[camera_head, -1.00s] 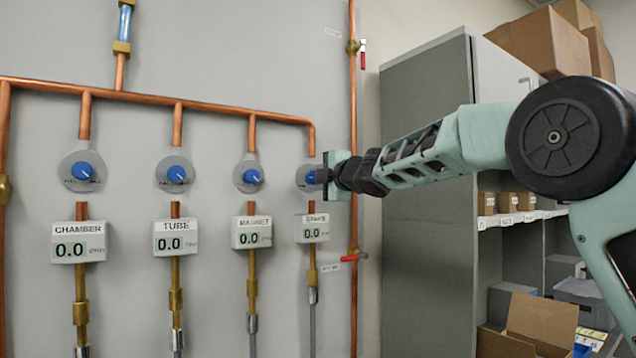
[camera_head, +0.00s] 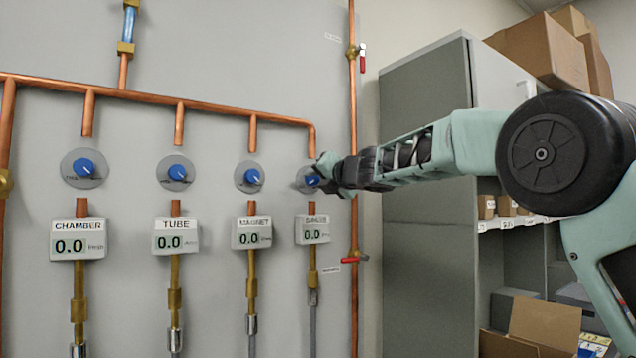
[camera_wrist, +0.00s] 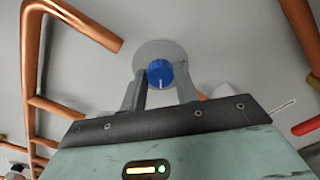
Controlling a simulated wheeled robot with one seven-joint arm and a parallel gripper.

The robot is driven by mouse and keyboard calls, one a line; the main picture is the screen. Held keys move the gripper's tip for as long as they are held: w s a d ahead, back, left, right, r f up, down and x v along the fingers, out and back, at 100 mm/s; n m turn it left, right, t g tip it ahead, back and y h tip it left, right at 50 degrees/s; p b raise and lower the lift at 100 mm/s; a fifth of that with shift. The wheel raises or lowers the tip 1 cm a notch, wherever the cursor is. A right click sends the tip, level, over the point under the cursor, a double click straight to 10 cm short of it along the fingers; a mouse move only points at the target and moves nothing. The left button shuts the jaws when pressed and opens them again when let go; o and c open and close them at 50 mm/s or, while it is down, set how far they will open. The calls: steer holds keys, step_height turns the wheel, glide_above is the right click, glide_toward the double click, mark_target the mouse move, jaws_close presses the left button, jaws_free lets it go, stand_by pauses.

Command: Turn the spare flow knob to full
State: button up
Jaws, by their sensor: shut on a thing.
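The spare flow knob (camera_head: 312,180) is the rightmost blue knob on the wall, on a round grey plate above the spare readout (camera_head: 312,230), which shows 0.0. In the wrist view the blue knob (camera_wrist: 160,73) sits between my two fingers, its white pointer line toward the bottom of the picture. My gripper (camera_head: 322,178) is at this knob, and in the wrist view my gripper (camera_wrist: 160,80) is shut on it. My fingers hide part of the knob and plate in the head view.
The chamber knob (camera_head: 84,168), tube knob (camera_head: 177,173) and magnet knob (camera_head: 252,177) are to the left, their readouts at 0.0. A vertical copper pipe (camera_head: 353,120) with red valve handles stands just right of the spare knob. A grey cabinet (camera_head: 425,150) is behind my arm.

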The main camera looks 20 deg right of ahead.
steer(key=shift+f+n, duration=0.15)
steer(key=shift+n, duration=0.35)
steer(key=o, duration=1)
steer(key=shift+c, duration=0.2)
steer(key=b+v, duration=0.4)
steer(key=v, duration=1.3)
steer(key=shift+s, duration=0.15)
